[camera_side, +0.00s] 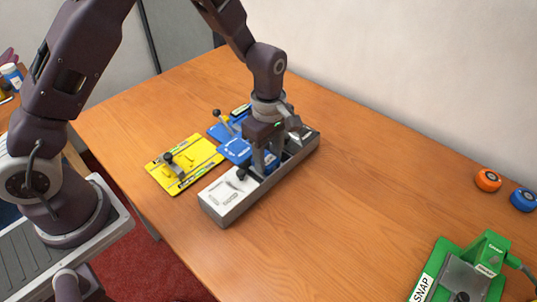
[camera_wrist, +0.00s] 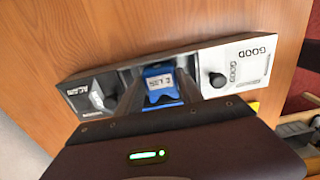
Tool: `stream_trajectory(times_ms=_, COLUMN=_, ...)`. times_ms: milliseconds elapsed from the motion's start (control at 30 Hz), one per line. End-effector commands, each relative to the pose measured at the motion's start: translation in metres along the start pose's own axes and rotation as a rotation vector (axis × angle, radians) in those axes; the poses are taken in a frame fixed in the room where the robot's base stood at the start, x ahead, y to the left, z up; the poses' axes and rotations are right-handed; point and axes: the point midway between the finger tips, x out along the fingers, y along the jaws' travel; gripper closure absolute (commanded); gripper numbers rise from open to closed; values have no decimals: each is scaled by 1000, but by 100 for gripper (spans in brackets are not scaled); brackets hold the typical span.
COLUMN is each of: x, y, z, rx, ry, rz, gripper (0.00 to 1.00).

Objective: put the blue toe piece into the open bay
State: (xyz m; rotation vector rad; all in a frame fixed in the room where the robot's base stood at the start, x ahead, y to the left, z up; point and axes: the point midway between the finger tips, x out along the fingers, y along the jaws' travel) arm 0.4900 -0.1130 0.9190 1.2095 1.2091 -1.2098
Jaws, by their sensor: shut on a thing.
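The blue toe piece (camera_wrist: 160,86) shows in the wrist view between the two fingers of my gripper (camera_wrist: 159,78), which is shut on it. A pale label with dark print is on its top. The long grey holder (camera_side: 224,207) has an open bay (camera_wrist: 128,78) in its middle, and the piece is over or within that bay. I cannot tell whether it touches the bay floor. In the side view my gripper (camera_side: 264,160) points down at the holder's middle and mostly hides the piece.
The holder has a black knob (camera_wrist: 217,80) and a grey labelled block (camera_wrist: 96,91) beside the bay. A yellow plate (camera_side: 180,165) and blue plates (camera_side: 234,151) lie left of it. A green SNAP device (camera_side: 452,272) and orange (camera_side: 487,180) and blue (camera_side: 523,200) discs are right. Table between is clear.

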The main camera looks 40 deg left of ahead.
Motion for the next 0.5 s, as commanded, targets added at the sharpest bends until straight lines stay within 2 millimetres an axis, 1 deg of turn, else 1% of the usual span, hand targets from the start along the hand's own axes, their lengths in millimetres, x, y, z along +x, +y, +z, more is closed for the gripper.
stream_trajectory(times_ms=267, x=0, y=0, z=0, rx=0, ry=0, rz=1, gripper=92)
stream_trajectory(times_ms=500, x=7, y=0, z=0, rx=0, ry=0, rz=0, gripper=92)
